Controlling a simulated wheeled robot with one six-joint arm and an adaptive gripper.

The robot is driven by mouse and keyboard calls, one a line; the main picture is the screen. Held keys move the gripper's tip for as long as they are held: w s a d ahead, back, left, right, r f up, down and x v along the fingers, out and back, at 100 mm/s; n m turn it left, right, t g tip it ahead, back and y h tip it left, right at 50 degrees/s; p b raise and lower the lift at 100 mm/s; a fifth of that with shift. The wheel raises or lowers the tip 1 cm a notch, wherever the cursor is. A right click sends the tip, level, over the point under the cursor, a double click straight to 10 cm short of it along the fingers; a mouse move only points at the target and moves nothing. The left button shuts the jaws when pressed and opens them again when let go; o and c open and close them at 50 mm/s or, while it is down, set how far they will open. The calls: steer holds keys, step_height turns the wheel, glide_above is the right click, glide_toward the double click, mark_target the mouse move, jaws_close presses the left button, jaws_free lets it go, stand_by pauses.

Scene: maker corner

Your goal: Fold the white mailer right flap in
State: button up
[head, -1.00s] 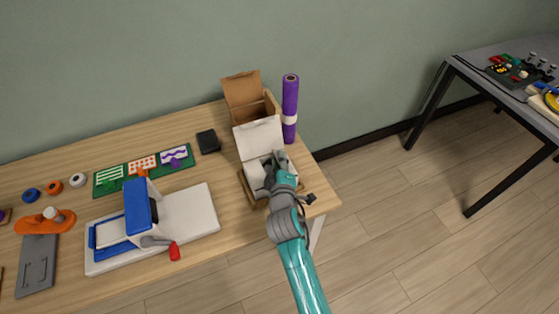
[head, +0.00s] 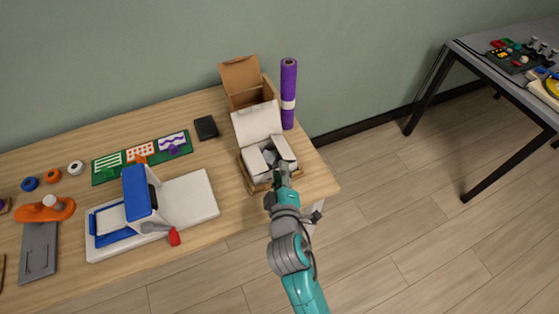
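The white mailer (head: 260,173) is an open box sitting in a shallow brown tray (head: 248,184) near the table's right end. Its lid (head: 257,122) stands up at the back. Its left flap (head: 255,161) and right flap (head: 285,149) both show, the right one slanting at the box's right side. Something grey (head: 270,157) lies inside between them. My gripper (head: 281,170) is at the front right of the mailer, close to the right flap; I cannot tell if it touches. Its fingers are too small to read.
An open brown box (head: 243,78) and an upright purple roll (head: 288,95) stand behind the mailer. A black block (head: 206,128) lies to the left. A blue and white press (head: 140,200) fills the table further left. The table's right edge is close.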

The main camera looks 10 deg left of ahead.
steer(key=shift+s+d+r, duration=0.15)
steer(key=shift+s+d, duration=0.05)
steer(key=shift+s, duration=0.4)
steer(key=shift+w+d, duration=0.15)
jaws_close()
steer(key=m+g+y, duration=0.2)
steer(key=m+g, duration=0.1)
steer(key=m, duration=0.5)
glide_toward(284, 152)
steer(key=w+d+f, duration=0.1)
steer(key=w+f, duration=0.1)
steer(key=d+r+m+y, duration=0.3)
steer(key=r+m+y, duration=0.1)
steer(key=r+m, duration=0.15)
steer(key=x, duration=0.9)
steer(key=shift+a+r, duration=0.1)
steer(key=shift+r, duration=0.2)
steer(key=f, duration=0.1)
steer(key=a+f, duration=0.1)
steer(key=shift+s+a+f, duration=0.1)
steer(key=shift+a+f, duration=0.2)
steer(key=shift+a, duration=0.05)
steer(key=shift+s+a+f, duration=0.2)
steer(key=shift+a+f, duration=0.05)
steer(key=shift+f, duration=0.35)
